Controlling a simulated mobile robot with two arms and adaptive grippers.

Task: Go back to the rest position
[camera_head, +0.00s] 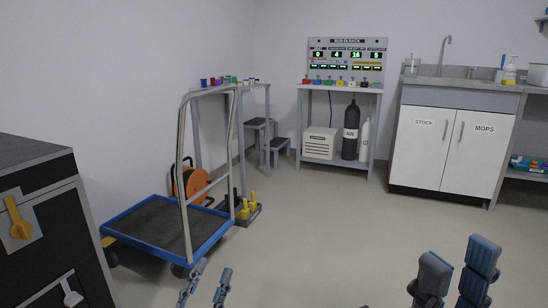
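My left gripper (206,285) shows at the bottom edge, left of the middle, in front of the blue-edged trolley. Its two grey-blue fingers stand apart with nothing visible between them. My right gripper (455,273) rises from the bottom right over the bare floor. Its two fingers are also apart and empty. The rest of both arms is out of the picture. Neither gripper appears to touch anything.
A blue-edged trolley (217,243) with a grey handle stands left of the middle. A dark cabinet (93,238) fills the left edge. A gauge bench (372,90) and a white sink cupboard (445,150) stand at the back. The floor (340,225) between is clear.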

